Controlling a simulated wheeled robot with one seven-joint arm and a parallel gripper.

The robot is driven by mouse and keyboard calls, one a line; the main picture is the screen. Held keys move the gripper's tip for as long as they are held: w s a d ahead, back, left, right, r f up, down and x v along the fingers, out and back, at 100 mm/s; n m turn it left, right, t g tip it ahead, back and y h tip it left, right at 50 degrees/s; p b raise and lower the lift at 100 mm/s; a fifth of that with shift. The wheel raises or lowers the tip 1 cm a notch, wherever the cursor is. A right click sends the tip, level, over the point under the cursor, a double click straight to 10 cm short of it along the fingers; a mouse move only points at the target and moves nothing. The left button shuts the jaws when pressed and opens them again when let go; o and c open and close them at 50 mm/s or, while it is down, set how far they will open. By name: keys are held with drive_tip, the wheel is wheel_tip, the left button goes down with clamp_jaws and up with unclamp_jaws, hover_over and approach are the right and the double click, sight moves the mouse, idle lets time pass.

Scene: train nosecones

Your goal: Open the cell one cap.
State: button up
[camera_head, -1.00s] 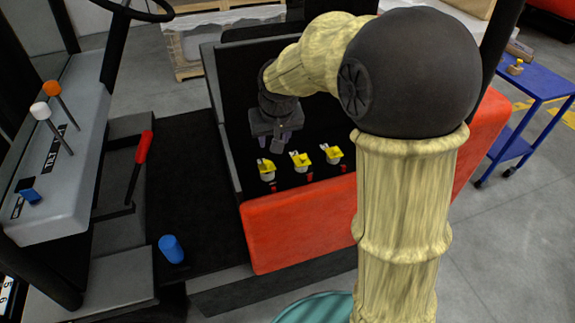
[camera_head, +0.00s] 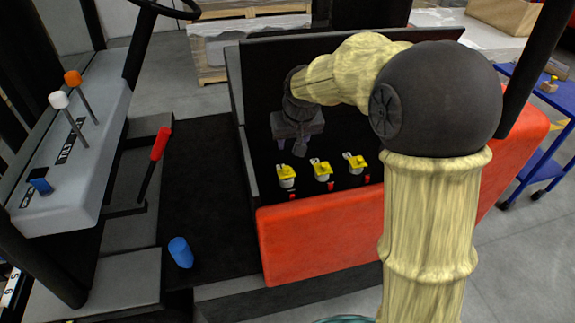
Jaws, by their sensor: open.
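Three small white cells with yellow caps stand in a row in the dark open compartment of the red-fronted unit: a left one (camera_head: 286,175), a middle one (camera_head: 321,169) and a right one (camera_head: 355,163). No label shows which is cell one. A small red mark sits in front of each. The caps look seated on the cells; the exact lid position is too small to tell. My gripper (camera_head: 299,150) is open and points down, just above and behind the left and middle cells. It appears apart from them and holds nothing visible.
The compartment's dark back wall (camera_head: 350,42) rises behind my gripper, and its red front (camera_head: 325,235) borders the cells. A red-handled lever (camera_head: 160,144), a blue cylinder (camera_head: 180,252) and a grey lever console (camera_head: 80,150) are at left. A blue cart (camera_head: 540,170) stands at right.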

sight(286, 167)
drive_tip(key=x, duration=1.5)
drive_tip(key=shift+w+a+f, duration=0.1)
drive_tip(key=shift+w+f, duration=0.05)
drive_tip(key=shift+f, duration=0.05)
drive_tip(key=shift+c, duration=0.2)
clamp_jaws()
drive_tip(key=shift+r, duration=0.1)
